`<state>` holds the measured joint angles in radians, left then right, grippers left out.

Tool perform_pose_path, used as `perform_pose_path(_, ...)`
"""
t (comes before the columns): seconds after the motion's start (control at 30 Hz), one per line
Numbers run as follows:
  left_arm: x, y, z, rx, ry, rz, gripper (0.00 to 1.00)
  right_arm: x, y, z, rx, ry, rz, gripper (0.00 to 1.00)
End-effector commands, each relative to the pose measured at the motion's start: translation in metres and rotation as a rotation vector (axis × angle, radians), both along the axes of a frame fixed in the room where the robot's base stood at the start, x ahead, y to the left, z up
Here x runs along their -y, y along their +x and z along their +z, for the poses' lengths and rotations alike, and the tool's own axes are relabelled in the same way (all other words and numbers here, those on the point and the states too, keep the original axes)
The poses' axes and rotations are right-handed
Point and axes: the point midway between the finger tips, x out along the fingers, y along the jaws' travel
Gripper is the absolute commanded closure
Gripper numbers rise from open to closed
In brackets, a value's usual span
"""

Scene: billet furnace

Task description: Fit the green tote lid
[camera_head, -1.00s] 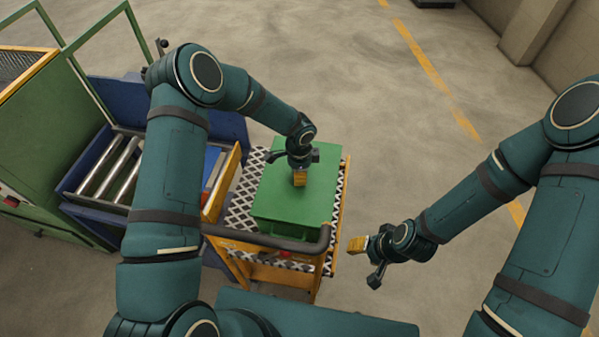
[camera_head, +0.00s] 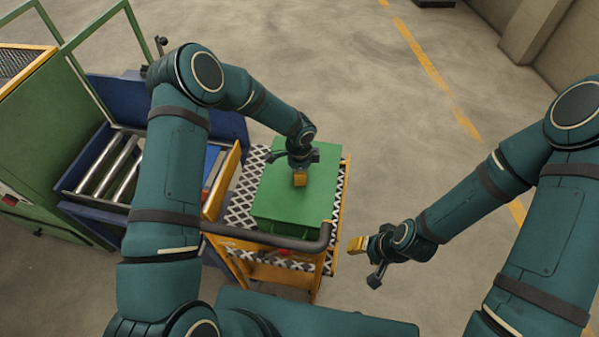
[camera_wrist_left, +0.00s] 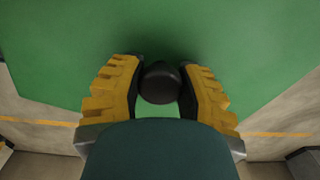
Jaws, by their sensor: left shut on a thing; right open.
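The green tote lid (camera_head: 315,195) shows as a flat green top on the cart, and its green surface fills much of the left wrist view (camera_wrist_left: 240,50). A dark round knob (camera_wrist_left: 160,83) stands on the lid. My left gripper (camera_head: 300,180) is over the lid, and its yellow fingers are shut on the knob from both sides. Green sides show below the top; I cannot tell whether the lid sits fully down on the tote. My right gripper (camera_head: 357,245) is open and empty, to the right of the cart.
The yellow cart (camera_head: 270,272) has a black-and-white mesh deck (camera_head: 240,212) and a dark handle bar (camera_head: 290,243) at its near side. A blue roller bed (camera_head: 85,205) and green frame stand left. The floor to the right is clear.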

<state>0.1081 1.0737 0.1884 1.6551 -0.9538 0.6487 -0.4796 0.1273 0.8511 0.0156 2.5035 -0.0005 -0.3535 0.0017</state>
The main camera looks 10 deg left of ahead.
Motion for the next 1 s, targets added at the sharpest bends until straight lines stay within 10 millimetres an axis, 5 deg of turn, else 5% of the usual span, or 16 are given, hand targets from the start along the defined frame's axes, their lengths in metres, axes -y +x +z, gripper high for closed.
perform_pose_path(0.8, 0.0001, 0.0003, -0.0056, 0.001, 0.0, 0.0, 1.0, -0.0001, 0.0, -0.0053, 0.0, 0.0, 0.0, 0.53)
perform_pose_path(0.83, 0.0001, 0.0002, -0.0056, 0.001, 0.0, 0.0, 0.52, -0.0001, 0.0, -0.0053, 0.0, 0.0, 0.0, 0.53)
perform_pose_path(0.9, 0.0001, 0.0002, -0.0056, 0.001, 0.0, 0.0, 0.32, 0.0, 0.0, -0.0054, 0.0, 0.0, 0.0, 0.53)
perform_pose_path(1.0, 0.0001, 0.0002, -0.0057, 0.001, 0.0, 0.0, 0.32, 0.0, 0.0, -0.0054, 0.0, 0.0, 0.0, 0.53)
